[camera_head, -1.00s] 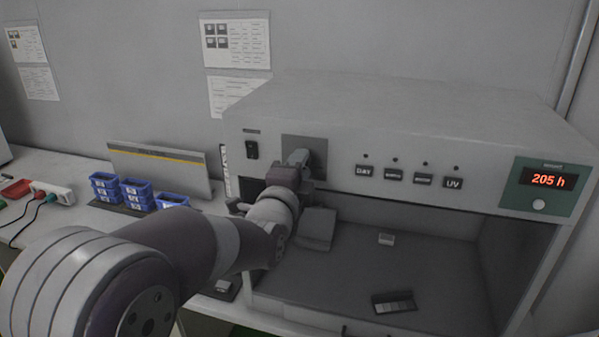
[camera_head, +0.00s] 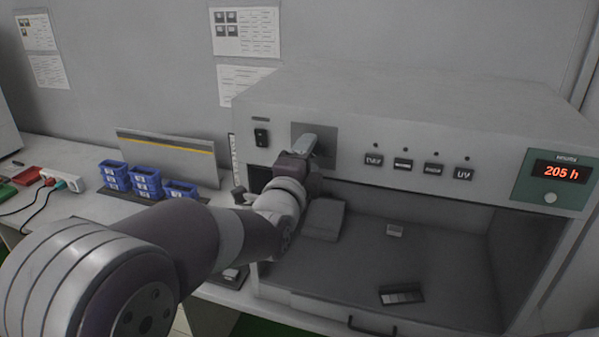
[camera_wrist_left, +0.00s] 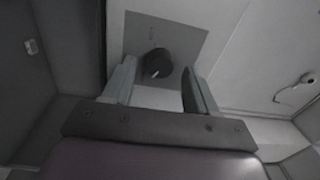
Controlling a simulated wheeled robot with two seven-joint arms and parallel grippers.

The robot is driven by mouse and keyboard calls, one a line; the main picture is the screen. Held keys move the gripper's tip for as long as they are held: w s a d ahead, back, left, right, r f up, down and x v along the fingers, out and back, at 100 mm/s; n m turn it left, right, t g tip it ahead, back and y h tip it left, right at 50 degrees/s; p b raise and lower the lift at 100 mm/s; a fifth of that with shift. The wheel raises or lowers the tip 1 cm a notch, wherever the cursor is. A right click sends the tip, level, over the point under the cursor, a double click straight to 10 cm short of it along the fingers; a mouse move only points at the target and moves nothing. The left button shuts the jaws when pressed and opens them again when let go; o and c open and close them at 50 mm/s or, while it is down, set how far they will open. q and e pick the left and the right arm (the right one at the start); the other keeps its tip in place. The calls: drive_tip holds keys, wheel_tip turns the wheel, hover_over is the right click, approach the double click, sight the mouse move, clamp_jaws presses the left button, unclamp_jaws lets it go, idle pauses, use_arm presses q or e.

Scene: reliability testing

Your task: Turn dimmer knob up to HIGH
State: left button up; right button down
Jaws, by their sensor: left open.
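The dimmer knob (camera_wrist_left: 157,64) is a dark round knob with a pale pointer line, on a grey square plate (camera_wrist_left: 178,40) in the left wrist view. In the head view the plate (camera_head: 326,142) shows on the front panel of the light booth, and my left gripper hides the knob. My left gripper (camera_wrist_left: 158,88) is open, its two fingers on either side of the knob with gaps between. It also shows in the head view (camera_head: 303,146) in front of the plate. My right gripper is not in view.
The grey booth (camera_head: 400,100) has a rocker switch (camera_head: 261,138), several labelled buttons (camera_head: 404,164) and a display (camera_head: 562,172) reading 205 h. Blue bins (camera_head: 146,182) and a power strip (camera_head: 66,183) lie on the left bench. Small items rest inside the booth.

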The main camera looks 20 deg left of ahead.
use_arm(q)
drive_tip(key=s+b, duration=0.1)
drive_tip(key=s, duration=1)
drive_tip(key=shift+s+a+f+b, duration=0.25)
drive_tip(key=shift+s+f+b, duration=0.1)
drive_tip(key=shift+s, duration=0.05)
